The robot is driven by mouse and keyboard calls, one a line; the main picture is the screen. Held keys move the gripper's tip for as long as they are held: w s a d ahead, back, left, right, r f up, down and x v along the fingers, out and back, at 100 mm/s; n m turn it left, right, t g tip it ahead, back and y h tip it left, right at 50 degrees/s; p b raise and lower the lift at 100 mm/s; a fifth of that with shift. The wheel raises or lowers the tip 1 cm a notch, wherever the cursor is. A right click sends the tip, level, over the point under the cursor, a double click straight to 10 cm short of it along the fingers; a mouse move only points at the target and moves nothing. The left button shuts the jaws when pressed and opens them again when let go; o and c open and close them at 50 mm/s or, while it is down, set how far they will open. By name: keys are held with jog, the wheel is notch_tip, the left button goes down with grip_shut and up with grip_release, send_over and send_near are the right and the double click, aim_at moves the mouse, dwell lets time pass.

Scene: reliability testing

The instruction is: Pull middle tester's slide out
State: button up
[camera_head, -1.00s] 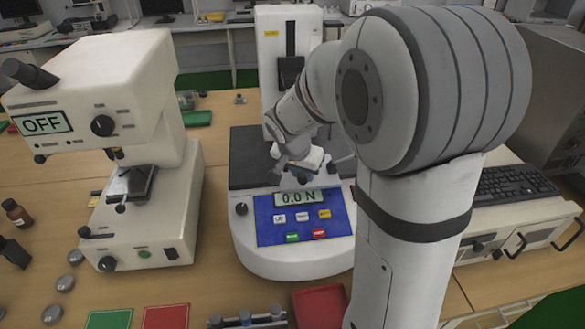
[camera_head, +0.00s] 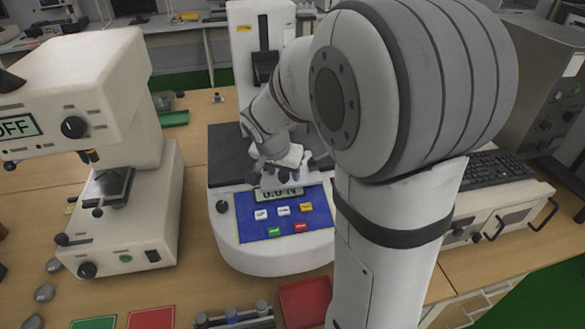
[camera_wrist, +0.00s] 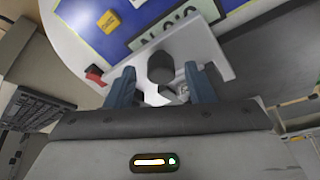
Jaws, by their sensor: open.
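The middle tester (camera_head: 265,258) is a white machine with a tall column, a dark platform and a blue button panel (camera_head: 310,213) with a readout. A white plate (camera_wrist: 195,48) with a dark round knob (camera_wrist: 160,68) shows in the wrist view, beside the tester's readout. My gripper (camera_head: 278,180) is over the front of the tester, just above the readout, and partly covers it. In the wrist view its blue fingers (camera_wrist: 161,88) are open, one on each side of the knob. I cannot tell whether they touch it.
A white tester with an "OFF" display (camera_head: 115,110) stands on the left. A keyboard (camera_head: 495,170) on a white cabinet is on the right. A green mat (camera_head: 95,323), a red mat (camera_head: 152,319) and a red tray (camera_head: 303,300) lie in front. My arm hides part of the bench.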

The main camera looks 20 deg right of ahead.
jog(key=v, duration=0.7)
jog(key=shift+r, duration=0.35)
jog(key=shift+s+a, duration=0.1)
jog(key=shift+s, duration=0.05)
